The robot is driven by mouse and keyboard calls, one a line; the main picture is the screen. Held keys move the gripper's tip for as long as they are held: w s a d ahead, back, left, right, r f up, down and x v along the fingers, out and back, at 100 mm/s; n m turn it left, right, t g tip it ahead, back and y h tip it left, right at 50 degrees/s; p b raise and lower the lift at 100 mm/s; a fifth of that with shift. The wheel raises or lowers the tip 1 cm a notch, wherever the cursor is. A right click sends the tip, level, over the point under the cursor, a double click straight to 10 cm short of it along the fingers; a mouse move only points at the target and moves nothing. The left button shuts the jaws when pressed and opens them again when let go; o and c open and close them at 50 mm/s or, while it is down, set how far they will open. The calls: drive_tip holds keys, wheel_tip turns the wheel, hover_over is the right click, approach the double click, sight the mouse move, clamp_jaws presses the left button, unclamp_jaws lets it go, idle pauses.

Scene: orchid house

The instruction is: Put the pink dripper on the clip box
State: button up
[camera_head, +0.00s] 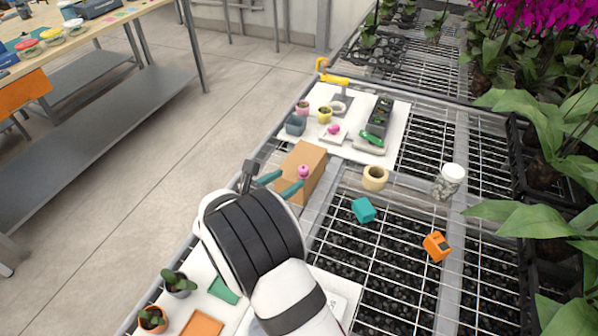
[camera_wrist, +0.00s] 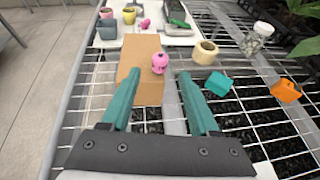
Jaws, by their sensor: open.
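A small round pink piece with a knob on top, which looks like the pink dripper (camera_head: 303,171), shows at the right edge of the brown cardboard box (camera_head: 304,156). It seems to rest on the box top, but its base is hard to judge. The wrist view also shows the pink dripper (camera_wrist: 159,62) just beyond my fingertips, between their lines. The brown box (camera_wrist: 140,88) lies beneath and ahead. I cannot tell for sure which box is the clip box. My gripper (camera_head: 280,183) has teal fingers, open and empty, above the box's near end; they also show in the wrist view (camera_wrist: 156,80).
A teal block (camera_head: 363,210), a beige ring (camera_head: 375,178), an orange box (camera_head: 436,246) and a white-lidded jar (camera_head: 446,182) stand right on the mesh bench. A white board (camera_head: 392,146) behind holds pots and another pink item (camera_head: 333,129). Broad leaves overhang the right side.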

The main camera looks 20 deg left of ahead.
drive_tip(key=s+d+r+m+g+h, duration=0.2)
drive_tip(key=s+d+r+m+g, duration=0.1)
drive_tip(key=d+m, duration=0.55)
drive_tip(key=s+d+r+m+g+h, duration=0.1)
drive_tip(key=s+d+r+m+g, duration=0.3)
drive_tip(key=d, duration=0.8)
drive_tip(key=s+d+r+m+g+h, duration=0.2)
drive_tip(key=s+d+m+g, duration=0.1)
drive_tip(key=d+m, duration=0.6)
drive_tip(key=s+d+m+g+y, duration=0.25)
drive_tip(key=s+d+m, duration=0.35)
drive_tip(key=s, duration=0.4)
drive_tip(key=s+a+m+y, duration=0.5)
drive_tip(key=s+m, duration=0.5)
drive_tip(key=m, duration=0.2)
drive_tip(key=shift+a+g+y, duration=0.15)
drive_tip(key=shift+g+y, duration=0.3)
drive_tip(key=shift+y, duration=0.2)
drive_tip(key=shift+f, duration=0.1)
